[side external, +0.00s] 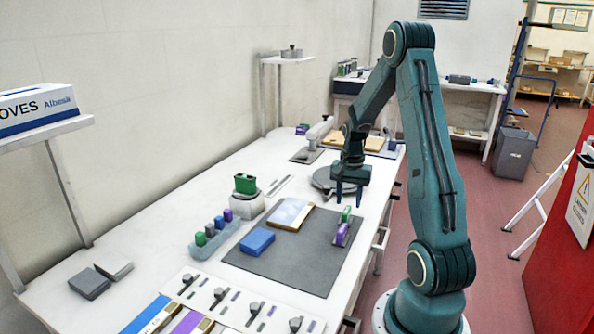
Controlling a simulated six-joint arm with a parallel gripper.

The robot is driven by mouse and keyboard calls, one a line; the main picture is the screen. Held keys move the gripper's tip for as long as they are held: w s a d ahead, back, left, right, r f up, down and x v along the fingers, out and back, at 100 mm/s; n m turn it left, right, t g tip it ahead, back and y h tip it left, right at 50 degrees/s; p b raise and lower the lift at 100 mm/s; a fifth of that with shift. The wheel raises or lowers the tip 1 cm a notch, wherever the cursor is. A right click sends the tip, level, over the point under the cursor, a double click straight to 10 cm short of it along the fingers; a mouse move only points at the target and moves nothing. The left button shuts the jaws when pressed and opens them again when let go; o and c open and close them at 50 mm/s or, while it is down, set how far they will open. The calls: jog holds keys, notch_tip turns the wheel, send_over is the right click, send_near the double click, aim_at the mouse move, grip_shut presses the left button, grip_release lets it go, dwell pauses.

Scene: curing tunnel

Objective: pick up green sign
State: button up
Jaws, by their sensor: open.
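My gripper (348,198) points down, open and empty, above the far right part of the grey mat. A small green upright piece (346,213) stands just below the fingertips, beside a purple piece (341,235) on the mat's right side. A larger green block (245,184) sits on a white stand left of the mat. A small green piece (200,239) is in the pale blue rack. No lettering is readable on any green piece, so I cannot tell which is the sign.
The grey mat (305,269) also holds a blue block (257,241) and a flat panel (291,214). The pale blue rack (226,240) stands left of it. A round grey plate (323,181) lies behind.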

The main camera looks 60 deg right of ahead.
aim_at(347, 210)
jog(key=shift+f, duration=0.1)
jog(key=shift+w+f, duration=0.15)
jog(key=shift+f, duration=2.35)
grip_shut()
